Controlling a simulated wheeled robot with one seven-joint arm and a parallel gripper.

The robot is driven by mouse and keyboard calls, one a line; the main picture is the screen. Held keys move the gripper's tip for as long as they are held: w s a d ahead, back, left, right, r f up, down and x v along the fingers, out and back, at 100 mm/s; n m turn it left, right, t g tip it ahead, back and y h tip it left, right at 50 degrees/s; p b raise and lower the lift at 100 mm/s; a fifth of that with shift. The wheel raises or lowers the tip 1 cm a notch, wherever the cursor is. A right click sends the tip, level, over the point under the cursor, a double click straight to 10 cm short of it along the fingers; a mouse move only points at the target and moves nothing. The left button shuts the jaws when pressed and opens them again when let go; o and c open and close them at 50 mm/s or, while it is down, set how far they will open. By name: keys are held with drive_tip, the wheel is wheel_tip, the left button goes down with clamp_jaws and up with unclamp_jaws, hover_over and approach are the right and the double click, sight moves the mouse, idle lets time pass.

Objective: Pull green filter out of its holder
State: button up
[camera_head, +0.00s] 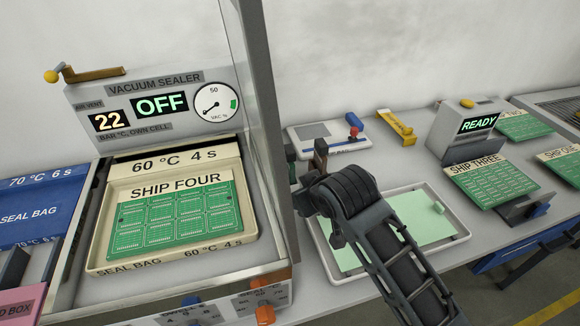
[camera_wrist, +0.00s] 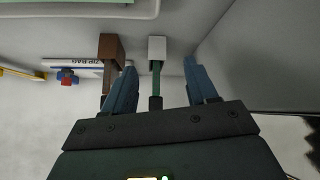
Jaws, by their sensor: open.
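In the wrist view, a dark green bar (camera_wrist: 156,78) stands out from a white block (camera_wrist: 157,48), apparently the green filter and its holder. My gripper (camera_wrist: 160,68) is open, its two blue-grey fingers on either side of the green bar with a gap each side. A brown block (camera_wrist: 111,48) with a brown bar stands just left, partly behind the left finger. In the head view, the brown block (camera_head: 320,148) shows above my gripper's dark wrist. A green piece (camera_head: 290,154) shows beside the sealer's side wall; my fingers are mostly hidden there.
The vacuum sealer (camera_head: 190,84), reading OFF, stands close on the left with its tall side wall. A zip bag unit (camera_head: 309,131) lies behind my gripper. A tray (camera_head: 462,222) with a pale green sheet lies right. The READY device (camera_head: 458,148) stands farther right.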

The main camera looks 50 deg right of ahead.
drive_tip(key=shift+m+g, duration=0.8)
drive_tip(key=shift+m, duration=0.1)
drive_tip(key=w+d+r, duration=0.2)
drive_tip(key=w+r, duration=0.1)
drive_tip(key=w+d+r, duration=0.1)
drive_tip(key=w, duration=0.1)
drive_tip(key=shift+w+d+r, duration=0.15)
drive_tip(key=shift+d+r, duration=0.1)
drive_tip(key=shift+d, duration=0.1)
wheel_tip(320, 180, up, 5)
drive_tip(key=m+g+y, duration=0.1)
drive_tip(key=g+y, duration=0.1)
hover_over(290, 149)
drive_tip(key=s+a, duration=0.2)
drive_tip(key=s, duration=0.1)
drive_tip(key=shift+w+d+b, duration=0.2)
drive_tip(key=shift+b, duration=0.2)
drive_tip(key=shift+w+p+x, duration=0.2)
drive_tip(key=shift+p+x, duration=0.2)
drive_tip(key=shift+x, duration=3.45)
drive_tip(key=shift+d+r, duration=0.1)
drive_tip(key=shift+c, duration=0.3)
clamp_jaws()
